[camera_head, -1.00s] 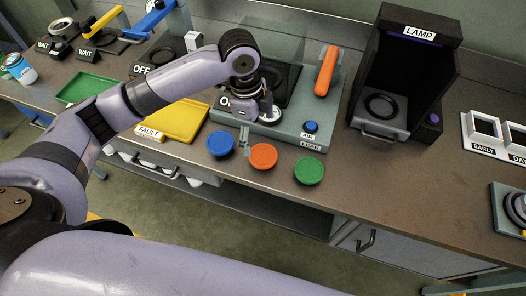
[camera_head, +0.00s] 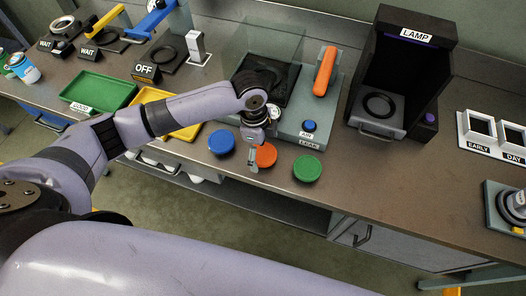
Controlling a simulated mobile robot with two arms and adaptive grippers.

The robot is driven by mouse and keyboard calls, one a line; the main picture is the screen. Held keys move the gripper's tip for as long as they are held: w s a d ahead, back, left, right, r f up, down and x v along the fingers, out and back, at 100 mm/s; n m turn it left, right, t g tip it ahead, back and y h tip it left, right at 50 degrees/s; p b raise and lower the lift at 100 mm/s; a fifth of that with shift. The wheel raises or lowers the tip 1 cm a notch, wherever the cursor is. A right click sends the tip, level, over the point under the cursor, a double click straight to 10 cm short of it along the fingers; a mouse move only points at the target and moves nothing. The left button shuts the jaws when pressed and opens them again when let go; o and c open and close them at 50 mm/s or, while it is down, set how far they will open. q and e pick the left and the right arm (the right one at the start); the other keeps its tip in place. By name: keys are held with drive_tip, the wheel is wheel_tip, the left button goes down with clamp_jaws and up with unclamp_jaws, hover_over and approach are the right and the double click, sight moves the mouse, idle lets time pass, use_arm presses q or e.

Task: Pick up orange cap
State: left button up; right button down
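The orange cap (camera_head: 267,155) lies on the brown counter near its front edge, between a blue cap (camera_head: 221,142) and a green cap (camera_head: 307,168). My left gripper (camera_head: 253,165) points down at the left side of the orange cap and covers part of it. I cannot tell whether it touches the cap. Its fingers are small and seen from above, so their opening is unclear. My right gripper is out of view.
The grey AIR/LEAK station (camera_head: 311,142) with a blue button and an orange handle (camera_head: 325,71) stands behind the caps. The black LAMP box (camera_head: 416,36) is to the right. Green (camera_head: 80,104) and yellow trays (camera_head: 187,133) are left. Counter right of the green cap is clear.

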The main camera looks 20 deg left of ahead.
use_arm(q)
drive_tip(key=c, duration=0.8)
